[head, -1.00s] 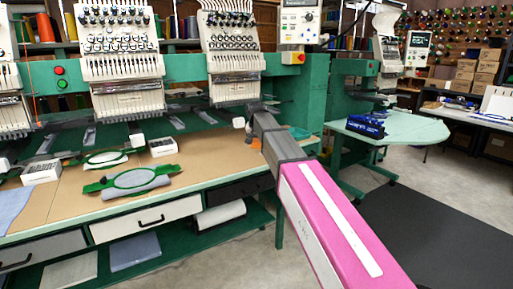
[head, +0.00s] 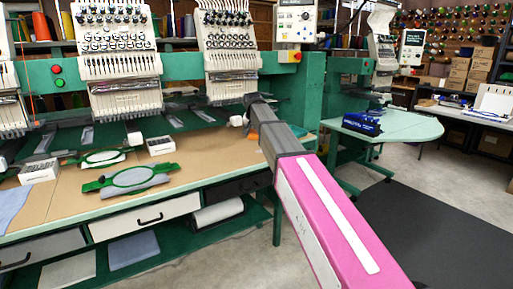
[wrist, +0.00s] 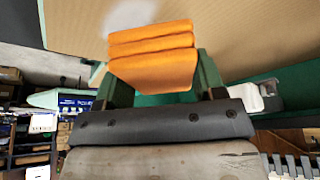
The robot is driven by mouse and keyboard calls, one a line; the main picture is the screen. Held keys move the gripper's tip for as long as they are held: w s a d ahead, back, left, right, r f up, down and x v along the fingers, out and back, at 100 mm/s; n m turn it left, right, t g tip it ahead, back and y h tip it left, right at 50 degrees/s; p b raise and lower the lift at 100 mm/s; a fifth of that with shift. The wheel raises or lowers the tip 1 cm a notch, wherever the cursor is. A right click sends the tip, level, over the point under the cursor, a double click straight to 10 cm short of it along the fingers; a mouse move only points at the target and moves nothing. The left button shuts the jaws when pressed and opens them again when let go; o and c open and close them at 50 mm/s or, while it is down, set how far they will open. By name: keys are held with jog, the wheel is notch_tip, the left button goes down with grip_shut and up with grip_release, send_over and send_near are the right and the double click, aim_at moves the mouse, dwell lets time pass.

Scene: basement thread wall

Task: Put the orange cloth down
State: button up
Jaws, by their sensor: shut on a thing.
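The orange cloth (wrist: 152,55) is folded in several layers and shows in the wrist view. My gripper (wrist: 158,80) has its green fingers on both sides of the cloth and is shut on it. The brown tabletop (wrist: 260,40) fills the view beyond the cloth; I cannot tell whether the cloth touches it. In the head view my arm reaches to the right part of the brown worktable (head: 205,155), below the embroidery heads.
Green hoops (head: 137,181) with grey fabric, a white box (head: 160,145) and a blue cloth (head: 12,205) lie on the table to the left. Embroidery heads (head: 120,60) hang above its back. Brown surface between the hoop and my arm is clear.

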jog(key=s+a+r+n+y, duration=0.3)
jog(key=s+a+n, duration=0.5)
jog(key=s+a, duration=1.45)
send_over(218, 165)
jog(key=shift+g, duration=0.4)
jog(key=f, duration=0.6)
jog(key=shift+s+d+f, duration=0.15)
jog(key=shift+s+f, duration=0.15)
jog(key=shift+w+f, duration=0.1)
jog(key=shift+f, duration=1.95)
jog(key=shift+d+f, duration=0.1)
jog(key=shift+f, duration=0.25)
jog(key=o, duration=0.8)
jog(key=shift+c, duration=0.2)
jog(key=shift+o, duration=0.7)
jog(key=shift+r, duration=0.4)
jog(key=v, duration=1.2)
jog(key=shift+f, duration=0.1)
